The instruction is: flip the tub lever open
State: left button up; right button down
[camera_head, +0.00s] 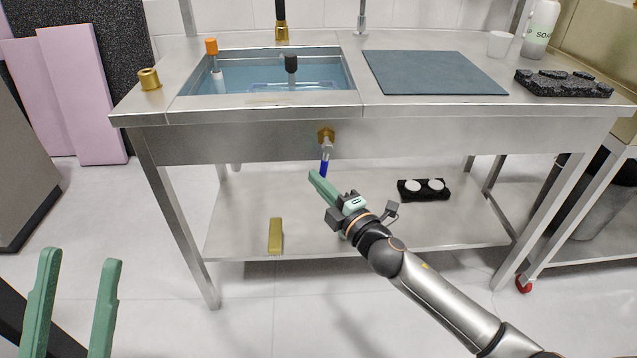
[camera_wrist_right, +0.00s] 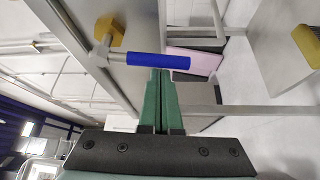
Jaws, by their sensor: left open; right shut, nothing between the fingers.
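The tub lever (camera_head: 324,166) has a blue handle and hangs down from a brass fitting (camera_head: 326,135) on the front panel under the tub (camera_head: 270,73). In the right wrist view the blue lever (camera_wrist_right: 158,61) lies across the fingertips, at or very near them; I cannot tell if they touch. My right gripper (camera_head: 316,176) is shut and empty, just below and beside the lever. It also shows in the right wrist view (camera_wrist_right: 160,76). My left gripper (camera_head: 82,258) is open and empty at the lower left, far from the lever.
The steel table holds a grey-blue mat (camera_head: 432,72), a black tray (camera_head: 563,83), a soap bottle (camera_head: 541,28) and a white cup (camera_head: 500,44). On the lower shelf (camera_head: 240,205) are a yellow block (camera_head: 275,236) and a black holder (camera_head: 424,195). Table legs flank the open space below.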

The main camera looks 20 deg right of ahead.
jog(key=d+p, duration=0.1)
jog(key=p, duration=0.1)
jog(key=n+p, duration=0.1)
jog(key=p, duration=0.1)
jog(key=shift+s+d+r+g, duration=0.2)
jog(key=shift+d+g, duration=0.2)
jog(key=shift+d+f+n+p, duration=0.1)
jog(key=shift+n+p, duration=0.2)
pick_arm(q)
jog(key=shift+m, duration=0.4)
jog(key=r, duration=0.4)
jog(key=shift+a+r, duration=0.3)
jog(key=shift+r, duration=0.05)
pick_arm(e)
jog(key=shift+f, duration=0.2)
jog(key=shift+d+h, duration=0.15)
jog(key=shift+h, duration=0.15)
pick_arm(q)
jog(key=shift+s, duration=0.1)
